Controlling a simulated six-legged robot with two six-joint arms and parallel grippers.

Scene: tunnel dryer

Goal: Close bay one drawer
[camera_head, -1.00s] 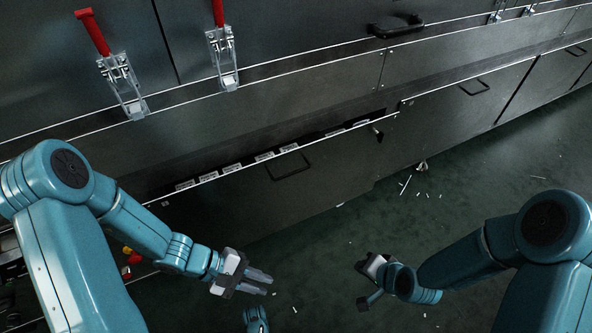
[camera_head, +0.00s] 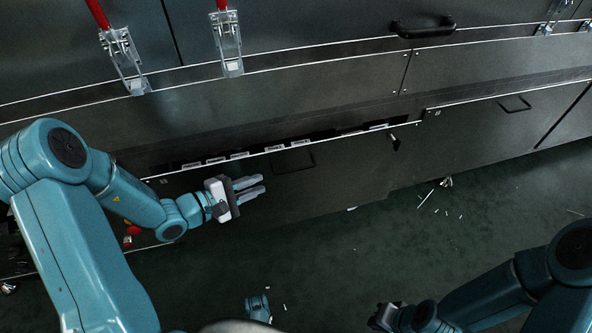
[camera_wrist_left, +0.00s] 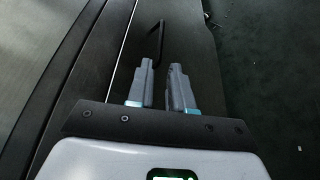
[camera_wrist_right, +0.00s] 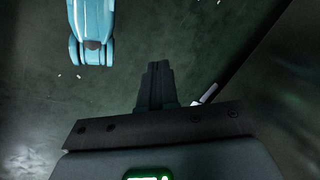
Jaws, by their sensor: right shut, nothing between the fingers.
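The drawer (camera_head: 330,180) is a dark panel with a pale top edge, standing out from the cabinet. A dark gap with several white labels shows behind that edge. Its black bar handle (camera_head: 294,163) is on the front, and the handle also shows in the left wrist view (camera_wrist_left: 158,42). My left gripper (camera_head: 262,184) is in front of the drawer, left of and a little below the handle. Its fingers are slightly apart with nothing visible between them; contact with the drawer is unclear. My right gripper (camera_wrist_right: 158,68) is shut and empty, low over the floor.
Another drawer front with a handle (camera_head: 515,103) is at the right. Red-handled clamps (camera_head: 228,45) and a black handle (camera_head: 424,26) are on the panels above. A small dark latch (camera_head: 395,142) is by the drawer's right end. The floor (camera_head: 330,255) has scattered white bits.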

